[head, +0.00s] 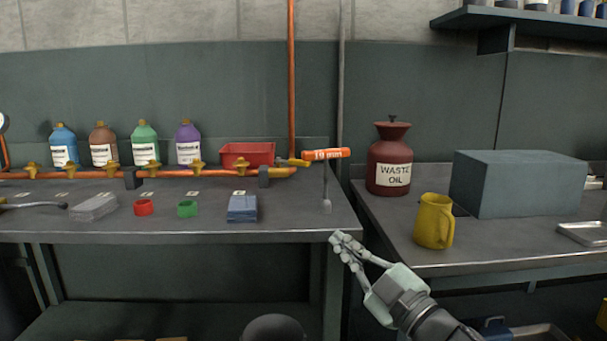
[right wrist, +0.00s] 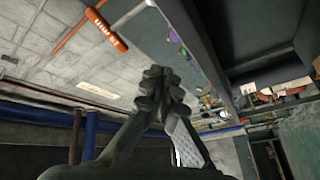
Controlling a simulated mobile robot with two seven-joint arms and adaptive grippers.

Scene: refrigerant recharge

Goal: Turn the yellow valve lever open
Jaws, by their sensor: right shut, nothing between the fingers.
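Several yellow valve levers sit along the orange pipe (head: 110,174) at the back of the left bench. One lever (head: 290,161) is at the pipe's right end, close to an orange handle marked "19 mm" (head: 325,154). Others include one lever (head: 240,163) in front of the red bin and one lever (head: 195,166) below the purple bottle. I cannot tell which one is meant. My right gripper (head: 345,238) is shut and empty at the bench's front right corner, away from all levers. Its closed fingers show in the right wrist view (right wrist: 162,90). My left gripper is out of view.
The left bench (head: 300,217) holds a red ring (head: 144,207), a green piece (head: 187,209) and a blue block (head: 242,208). A grey rod stands below the orange handle. The right bench holds a waste oil can (head: 389,160) and a yellow jug (head: 433,220).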

